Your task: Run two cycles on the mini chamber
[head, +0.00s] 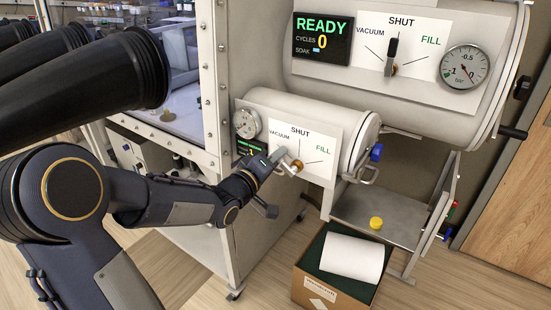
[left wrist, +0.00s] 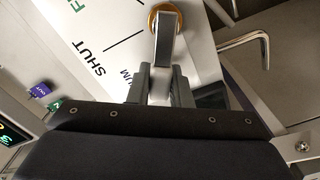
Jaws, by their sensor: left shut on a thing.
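The mini chamber (head: 352,122) is the small white cylinder under the larger one. Its front panel (head: 321,142) reads VACUUM, SHUT and FILL around a valve handle (head: 288,160) on a brass hub. My left gripper (head: 271,163) is shut on this handle; in the left wrist view its fingers (left wrist: 160,88) sit either side of the grey handle (left wrist: 167,45). The handle points up and left, toward VACUUM. The mini chamber's small gauge (head: 247,123) is at the panel's left; its needle is too small to read. Its display (head: 250,148) is partly hidden by my gripper. My right gripper is out of view.
The large chamber above has a READY display (head: 322,38) showing 0 cycles, a handle (head: 391,56) at SHUT and a gauge (head: 464,66). Below are a metal shelf (head: 380,212) with a yellow knob-like object (head: 376,223) and a cardboard box (head: 314,288) holding a white roll.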

